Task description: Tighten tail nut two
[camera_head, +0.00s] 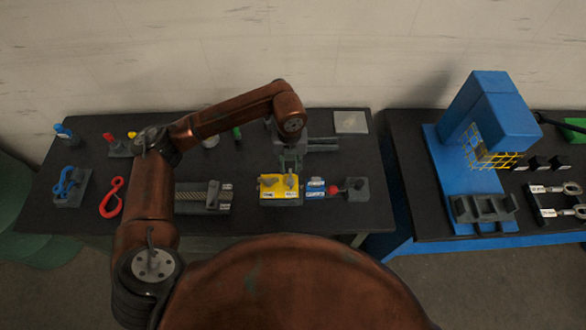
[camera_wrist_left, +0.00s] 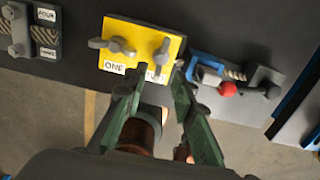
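A yellow block (camera_head: 268,182) stands near the front edge of the dark table; it also shows in the left wrist view (camera_wrist_left: 122,28). It carries two grey wing nuts. The left wing nut (camera_wrist_left: 118,46) sits by the label "ONE". The right wing nut (camera_wrist_left: 161,54) sits by a second label, which is partly hidden by my fingers. My left gripper (camera_wrist_left: 157,73) is open, its fingertips apart on either side of the right nut's near end in the picture. I cannot tell whether they touch it. In the head view the left gripper (camera_head: 290,158) hangs over the block. My right gripper is not in view.
Right of the block are a blue piece (camera_head: 315,187) and a red ball (camera_wrist_left: 228,89) on a grey fixture. A second table holds a blue machine (camera_head: 490,115).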

